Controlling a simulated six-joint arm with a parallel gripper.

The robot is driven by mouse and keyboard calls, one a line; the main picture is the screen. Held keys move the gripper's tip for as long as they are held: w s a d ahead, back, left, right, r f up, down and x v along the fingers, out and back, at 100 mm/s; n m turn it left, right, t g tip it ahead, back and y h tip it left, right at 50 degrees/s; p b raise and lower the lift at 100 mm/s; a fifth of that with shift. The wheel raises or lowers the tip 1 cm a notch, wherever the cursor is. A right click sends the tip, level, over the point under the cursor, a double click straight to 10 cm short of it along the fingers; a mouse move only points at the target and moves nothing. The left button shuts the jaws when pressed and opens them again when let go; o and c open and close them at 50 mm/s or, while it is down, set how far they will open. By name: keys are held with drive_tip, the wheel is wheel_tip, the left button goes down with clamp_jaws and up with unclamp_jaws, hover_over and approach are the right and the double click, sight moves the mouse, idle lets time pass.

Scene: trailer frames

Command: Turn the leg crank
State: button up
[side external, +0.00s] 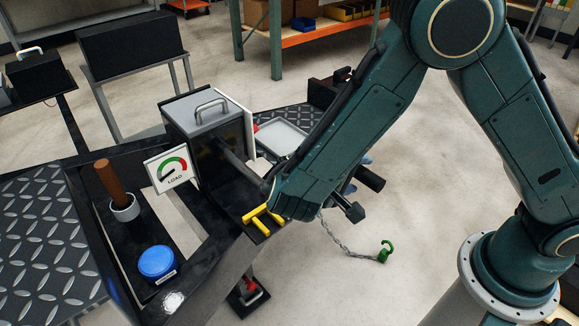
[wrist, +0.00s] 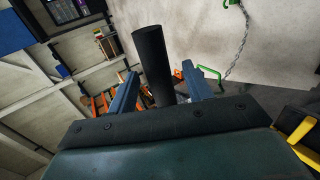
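A black cylindrical handle (side external: 370,178), apparently the leg crank's grip, sticks out past my forearm in the side external view. In the wrist view the black handle (wrist: 152,60) stands between the two blue fingers of my gripper (wrist: 159,72). A gap shows on each side of it, so my gripper looks open around the handle and not closed on it. In the side external view my gripper (side external: 358,174) is mostly hidden behind my arm, with only bits of blue fingers showing. A small dark block (side external: 353,211) shows below. The crank's shaft and its joint to the leg are hidden.
The trailer's black frame carries a grey box (side external: 205,118), a LOAD gauge (side external: 173,170), a blue button (side external: 157,263) and a brown upright grip (side external: 112,184). Yellow handles (side external: 263,219) sit close to my arm. A chain with a green hook (side external: 385,250) lies on open floor.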

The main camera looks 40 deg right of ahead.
drive_tip(key=shift+r, duration=0.1)
drive_tip(key=v, duration=0.7)
drive_tip(key=shift+a, duration=0.2)
